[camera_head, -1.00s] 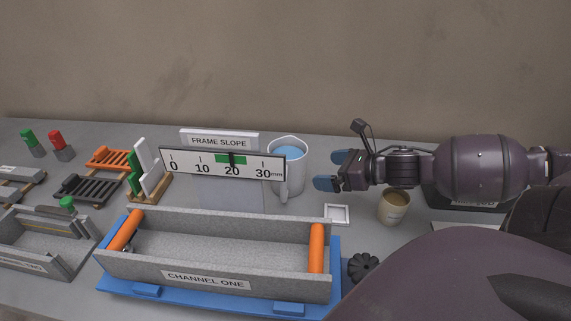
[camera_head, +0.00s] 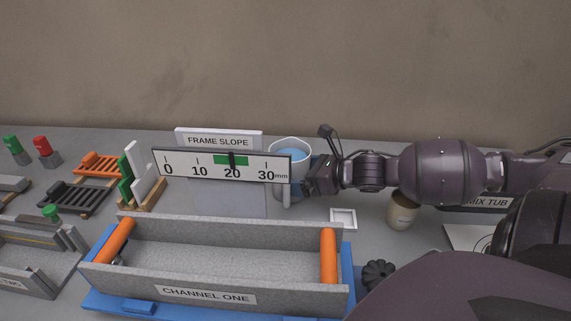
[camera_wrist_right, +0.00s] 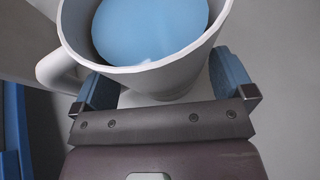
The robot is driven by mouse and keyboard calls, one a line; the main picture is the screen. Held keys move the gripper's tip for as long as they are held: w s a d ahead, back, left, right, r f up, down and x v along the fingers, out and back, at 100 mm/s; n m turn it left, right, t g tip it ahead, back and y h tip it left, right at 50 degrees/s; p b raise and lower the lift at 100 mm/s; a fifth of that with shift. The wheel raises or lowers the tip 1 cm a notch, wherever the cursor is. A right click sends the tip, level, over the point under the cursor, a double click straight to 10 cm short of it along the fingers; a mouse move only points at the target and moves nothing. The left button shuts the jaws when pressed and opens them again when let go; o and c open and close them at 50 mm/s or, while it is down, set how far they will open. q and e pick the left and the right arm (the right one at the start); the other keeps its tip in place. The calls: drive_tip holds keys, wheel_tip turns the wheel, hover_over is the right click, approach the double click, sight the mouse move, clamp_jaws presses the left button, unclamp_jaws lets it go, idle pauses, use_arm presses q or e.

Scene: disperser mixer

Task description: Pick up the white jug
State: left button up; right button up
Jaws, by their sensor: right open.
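The white jug (camera_head: 290,147) stands upright on the table behind the right end of the frame slope gauge, with blue liquid in it. In the right wrist view the jug (camera_wrist_right: 160,82) fills the top, its handle to the left. My right gripper (camera_head: 308,171) has come in from the right at the jug's side. In the right wrist view the blue fingers of my right gripper (camera_wrist_right: 165,85) are open, one on each side of the jug's near wall. Contact is not clear. My left gripper is not in view.
The frame slope gauge (camera_head: 218,167) stands close in front of the jug. The channel one trough (camera_head: 207,292) lies nearer. A tan cup (camera_head: 403,211) stands under my right forearm, and a small white square tray (camera_head: 343,218) lies nearby.

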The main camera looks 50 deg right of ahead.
drive_tip(key=shift+w+a+f, duration=0.2)
drive_tip(key=shift+w+f, duration=0.05)
drive_tip(key=shift+w, duration=0.3)
drive_tip(key=shift+r, duration=0.1)
drive_tip(key=c, duration=0.7)
drive_tip(key=shift+c, duration=0.2)
drive_tip(key=shift+w+r, duration=0.1)
drive_tip(key=shift+r, duration=0.35)
use_arm(q)
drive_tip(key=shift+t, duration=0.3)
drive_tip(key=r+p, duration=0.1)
drive_tip(key=p, duration=0.1)
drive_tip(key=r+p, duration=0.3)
drive_tip(key=p, duration=0.1)
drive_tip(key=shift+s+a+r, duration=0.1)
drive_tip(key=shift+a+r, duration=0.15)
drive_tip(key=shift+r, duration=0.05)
use_arm(e)
wheel_tip(320, 180, up, 19)
